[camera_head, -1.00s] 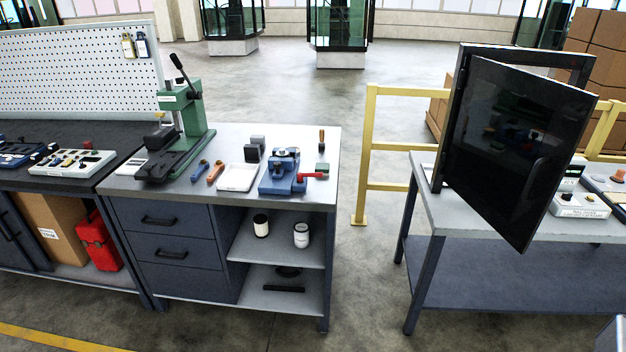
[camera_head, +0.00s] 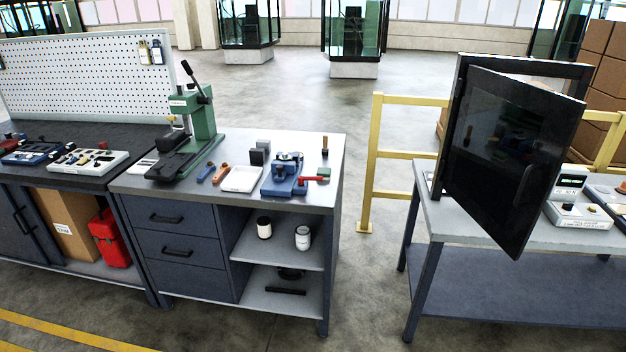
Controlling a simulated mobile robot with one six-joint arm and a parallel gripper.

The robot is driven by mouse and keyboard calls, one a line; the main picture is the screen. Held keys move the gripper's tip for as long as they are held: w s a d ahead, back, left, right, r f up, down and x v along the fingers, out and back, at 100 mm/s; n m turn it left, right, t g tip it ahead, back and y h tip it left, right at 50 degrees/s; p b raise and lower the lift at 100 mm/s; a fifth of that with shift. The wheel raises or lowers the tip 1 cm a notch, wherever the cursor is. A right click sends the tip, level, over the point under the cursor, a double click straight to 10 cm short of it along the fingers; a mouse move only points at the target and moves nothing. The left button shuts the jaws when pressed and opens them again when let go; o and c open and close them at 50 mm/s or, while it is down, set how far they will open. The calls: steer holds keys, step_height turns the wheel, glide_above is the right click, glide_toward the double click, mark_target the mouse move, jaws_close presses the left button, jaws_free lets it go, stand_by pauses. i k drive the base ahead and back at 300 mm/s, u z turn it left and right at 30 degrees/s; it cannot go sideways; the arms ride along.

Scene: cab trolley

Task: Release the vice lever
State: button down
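A small blue vice (camera_head: 284,176) stands near the right front of the grey workbench top (camera_head: 325,152). Its red lever (camera_head: 313,179) sticks out to the right, roughly level, over the bench top. At this distance I cannot tell whether the jaws hold anything. My gripper is not in view.
A green press (camera_head: 192,125), a white tray (camera_head: 241,179) and hand tools share the bench. A yellow rail (camera_head: 371,160) stands right of it. A second table (camera_head: 432,213) carries a dark-doored cabinet (camera_head: 510,160). Floor (camera_head: 366,285) between the benches is clear.

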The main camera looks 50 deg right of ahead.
mark_target(300, 179)
steer(key=z, duration=0.1)
steer(key=i, duration=0.95)
steer(key=u, duration=0.05)
